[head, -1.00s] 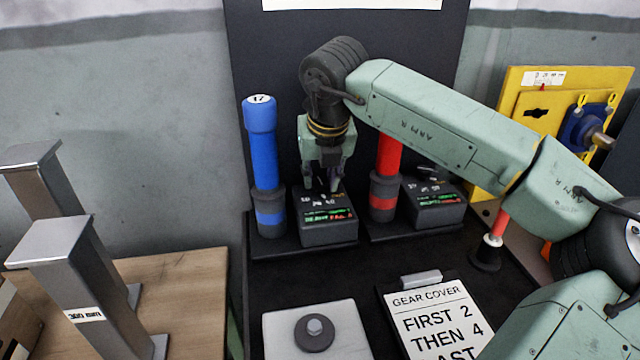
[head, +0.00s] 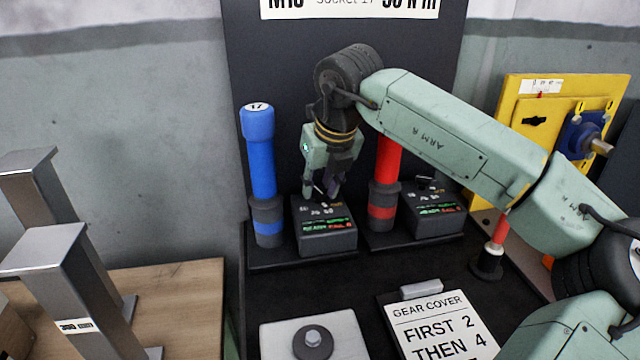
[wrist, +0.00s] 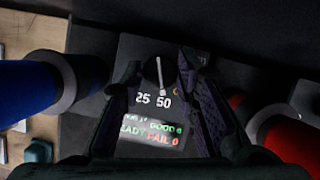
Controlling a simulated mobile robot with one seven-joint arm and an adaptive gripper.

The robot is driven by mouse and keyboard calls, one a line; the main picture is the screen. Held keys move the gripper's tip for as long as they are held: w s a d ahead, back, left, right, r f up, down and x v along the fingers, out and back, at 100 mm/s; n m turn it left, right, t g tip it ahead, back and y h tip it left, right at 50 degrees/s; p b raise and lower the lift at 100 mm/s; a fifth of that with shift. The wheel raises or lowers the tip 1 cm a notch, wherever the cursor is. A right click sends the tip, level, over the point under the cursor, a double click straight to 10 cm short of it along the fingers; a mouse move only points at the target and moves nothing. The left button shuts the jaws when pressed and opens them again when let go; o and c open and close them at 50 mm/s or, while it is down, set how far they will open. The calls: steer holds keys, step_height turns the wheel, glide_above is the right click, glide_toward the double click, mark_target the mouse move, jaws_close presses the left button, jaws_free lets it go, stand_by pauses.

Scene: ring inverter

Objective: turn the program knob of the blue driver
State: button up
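The blue driver (head: 260,150) stands upright in a dark holder, marked 17 on top. Beside it is its dark control box (head: 326,232) with lit green and red text. In the wrist view the box's knob (wrist: 153,70) is a dark round dial with a white pointer line, above the printed 25 and 50. The pointer's lower end lies near the 50. My gripper (head: 327,192) is over the back of the box, tilted. In the wrist view its fingers (wrist: 158,75) are spread on either side of the knob, with visible gaps. Contact with the knob is not visible.
A red driver (head: 384,185) and a second control box (head: 434,212) stand close on the right. A gear cover sign (head: 440,325) and a pale plate (head: 345,340) lie in front. The dark panel (head: 290,60) rises behind.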

steer(key=o, duration=0.4)
steer(key=shift+r, duration=0.1)
steer(key=v, duration=1.2)
